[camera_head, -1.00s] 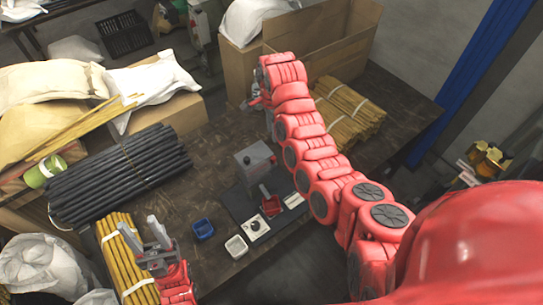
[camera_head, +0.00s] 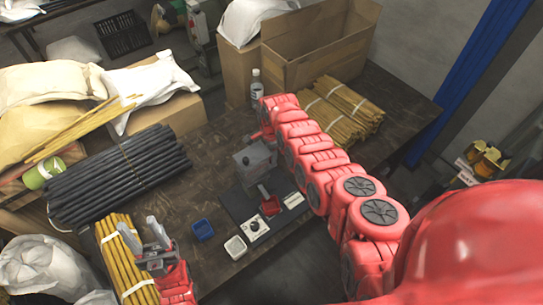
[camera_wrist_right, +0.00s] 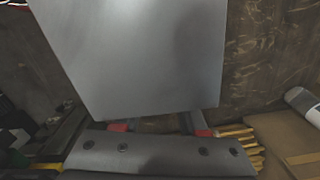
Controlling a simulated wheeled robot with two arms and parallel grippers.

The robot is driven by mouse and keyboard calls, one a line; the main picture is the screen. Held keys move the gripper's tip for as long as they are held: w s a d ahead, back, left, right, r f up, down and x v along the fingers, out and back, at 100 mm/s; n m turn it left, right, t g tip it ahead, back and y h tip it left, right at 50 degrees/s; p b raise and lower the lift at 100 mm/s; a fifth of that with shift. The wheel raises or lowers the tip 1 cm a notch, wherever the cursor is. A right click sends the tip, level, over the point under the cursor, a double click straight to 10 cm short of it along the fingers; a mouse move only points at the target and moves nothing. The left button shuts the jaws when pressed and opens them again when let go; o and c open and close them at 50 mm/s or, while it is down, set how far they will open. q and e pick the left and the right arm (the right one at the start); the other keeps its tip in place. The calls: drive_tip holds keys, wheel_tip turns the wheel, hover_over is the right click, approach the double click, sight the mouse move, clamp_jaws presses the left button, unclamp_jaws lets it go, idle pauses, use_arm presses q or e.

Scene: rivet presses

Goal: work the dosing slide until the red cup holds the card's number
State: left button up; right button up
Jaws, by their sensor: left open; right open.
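The grey dosing box (camera_head: 255,161) stands on a dark base plate (camera_head: 238,205) on the table. The red cup (camera_head: 269,206) is at its front; its contents are too small to tell. A white card (camera_head: 293,201) lies right of the cup, its number unreadable. My right gripper (camera_head: 260,138) is open just behind the box, partly hidden by my arm. In the right wrist view a large grey face (camera_wrist_right: 140,55), probably the box, fills the upper middle. The slide cannot be made out. My left gripper (camera_head: 157,246) is open and empty, left of the cups.
A blue cup (camera_head: 202,230) and a white cup (camera_head: 236,246) stand at the front. A white plate with a black knob (camera_head: 254,226) sits between the white and red cups. Black rods (camera_head: 120,175) lie left; yellow sticks (camera_head: 340,105) and a bottle (camera_head: 256,84) are behind.

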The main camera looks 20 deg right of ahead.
drive_tip(key=shift+f, duration=0.2)
clamp_jaws()
idle(1.5)
